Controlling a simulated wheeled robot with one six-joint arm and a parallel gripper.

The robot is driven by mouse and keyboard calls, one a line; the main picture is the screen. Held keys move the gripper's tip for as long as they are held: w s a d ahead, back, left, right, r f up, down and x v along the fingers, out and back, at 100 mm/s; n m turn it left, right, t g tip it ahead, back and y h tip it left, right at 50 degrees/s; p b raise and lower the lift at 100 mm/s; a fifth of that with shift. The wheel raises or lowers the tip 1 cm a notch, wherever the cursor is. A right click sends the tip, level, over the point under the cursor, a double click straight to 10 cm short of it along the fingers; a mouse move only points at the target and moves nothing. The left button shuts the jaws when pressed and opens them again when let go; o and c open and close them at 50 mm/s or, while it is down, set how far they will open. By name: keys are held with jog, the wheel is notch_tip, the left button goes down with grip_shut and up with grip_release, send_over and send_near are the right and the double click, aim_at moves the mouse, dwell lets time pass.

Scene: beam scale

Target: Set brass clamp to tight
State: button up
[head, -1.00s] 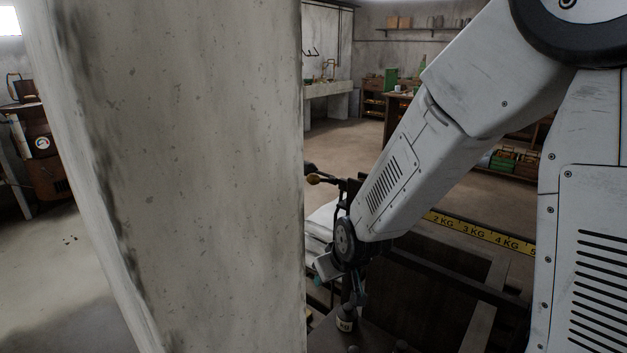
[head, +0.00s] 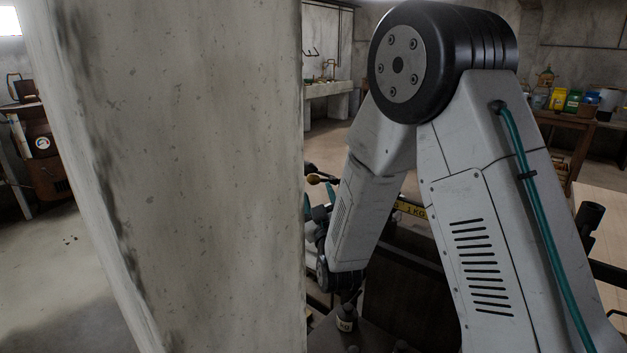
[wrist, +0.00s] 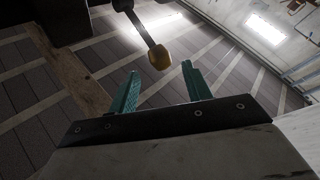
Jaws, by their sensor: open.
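A dark lever with a rounded brass knob, which looks like the brass clamp (wrist: 160,57), hangs into the top middle of the wrist view. The knob is just beyond and between my fingertips in that picture, with no contact visible. In the head view the brass knob (head: 314,179) shows just right of the pillar's edge. My gripper (wrist: 161,80) is open and empty, its two teal fingers apart. In the head view my gripper (head: 319,202) is below the knob, fingers upward, partly hidden by the pillar. Where the lever is mounted is hidden.
A wide concrete pillar (head: 200,170) blocks much of the head view's left and centre. A yellow kilogram-marked strip (head: 411,209) runs behind my arm. A dark weight (head: 346,322) stands below my wrist. A shelf table with coloured containers (head: 572,110) is at right.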

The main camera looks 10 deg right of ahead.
aim_at(314, 182)
jog(key=x, duration=0.6)
jog(key=shift+w, duration=0.2)
jog(key=shift+r, duration=0.1)
grip_shut()
